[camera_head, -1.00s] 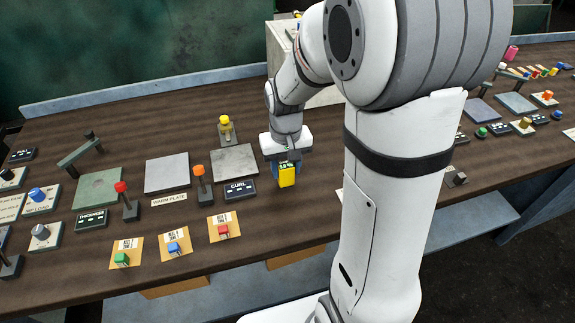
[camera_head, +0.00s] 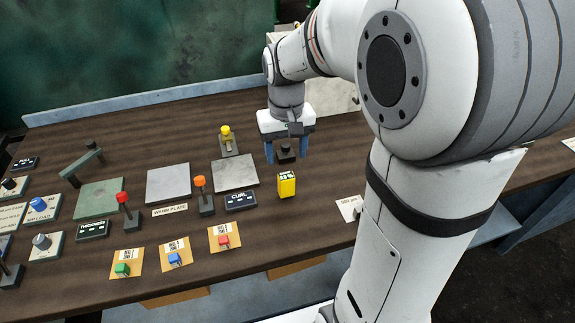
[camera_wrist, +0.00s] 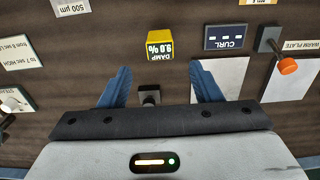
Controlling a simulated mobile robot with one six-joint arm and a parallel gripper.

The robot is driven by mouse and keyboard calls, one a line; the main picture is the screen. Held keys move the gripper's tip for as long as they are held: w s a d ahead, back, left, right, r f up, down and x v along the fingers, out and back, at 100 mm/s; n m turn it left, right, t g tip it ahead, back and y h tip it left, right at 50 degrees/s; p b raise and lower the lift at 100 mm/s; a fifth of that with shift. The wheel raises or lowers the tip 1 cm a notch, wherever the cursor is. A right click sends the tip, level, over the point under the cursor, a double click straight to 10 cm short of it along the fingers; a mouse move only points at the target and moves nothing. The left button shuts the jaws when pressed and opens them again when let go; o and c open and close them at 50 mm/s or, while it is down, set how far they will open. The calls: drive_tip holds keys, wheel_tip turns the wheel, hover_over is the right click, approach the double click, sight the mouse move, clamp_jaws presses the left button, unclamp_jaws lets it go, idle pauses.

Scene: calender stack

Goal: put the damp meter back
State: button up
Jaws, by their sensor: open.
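The damp meter is a small yellow block (camera_head: 287,185) with a dark display, standing upright on the brown bench, right of the CURL display. In the wrist view the meter (camera_wrist: 160,46) reads DAMP 9.0 %, upside down, and lies beyond my fingertips. My gripper (camera_head: 287,156) is open and empty, behind the meter in the head view and apart from it. Its two blue fingers (camera_wrist: 160,84) are spread wide in the wrist view. A small dark fitting with a square top (camera_head: 286,152) shows between the fingers; whether they touch it is unclear.
The CURL display (camera_head: 241,201) and an orange-knobbed lever (camera_head: 204,196) stand left of the meter. A grey plate (camera_head: 235,173) and yellow-knobbed lever (camera_head: 228,141) are behind. Tagged coloured blocks (camera_head: 224,241) line the front.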

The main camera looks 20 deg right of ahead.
drive_tip(key=s+r+t, duration=0.1)
drive_tip(key=s+t, duration=0.1)
drive_tip(key=s, duration=1.2)
drive_tip(key=shift+d+r+t, duration=0.2)
drive_tip(key=shift+r+t, duration=0.05)
drive_tip(key=shift+t, duration=0.05)
idle(0.6)
